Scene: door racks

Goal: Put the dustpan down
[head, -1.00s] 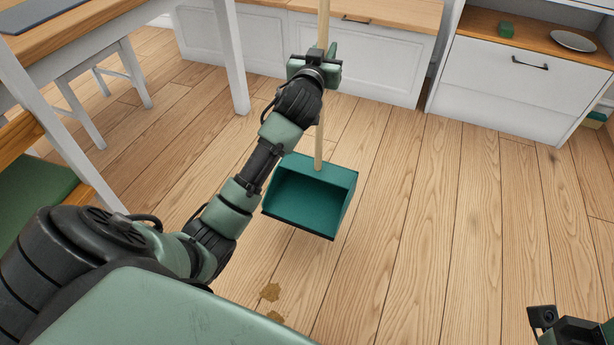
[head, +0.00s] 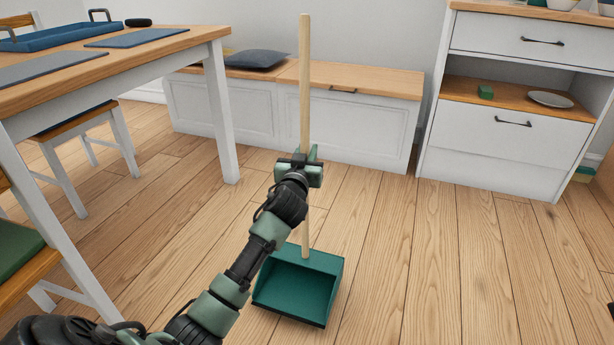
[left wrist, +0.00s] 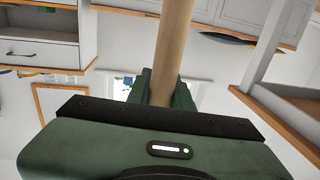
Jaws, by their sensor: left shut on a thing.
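The dustpan (head: 298,288) is a dark green open pan on a long, upright wooden handle (head: 305,80). It shows in the head view low in the middle, over the wooden floor. I cannot tell whether its base touches the boards. My left gripper (head: 303,165) is shut on the handle, partway up between the pan and the handle's top. In the left wrist view the handle (left wrist: 172,50) runs between the green fingers. My right gripper is not in view, apart from a dark scrap at the right edge that I cannot make out.
A white bench with a wooden top (head: 360,80) stands behind the dustpan. A white cabinet (head: 500,150) with a plate and a green block is at the right. A table (head: 110,60) and chairs are at the left. The floor (head: 440,270) right of the dustpan is clear.

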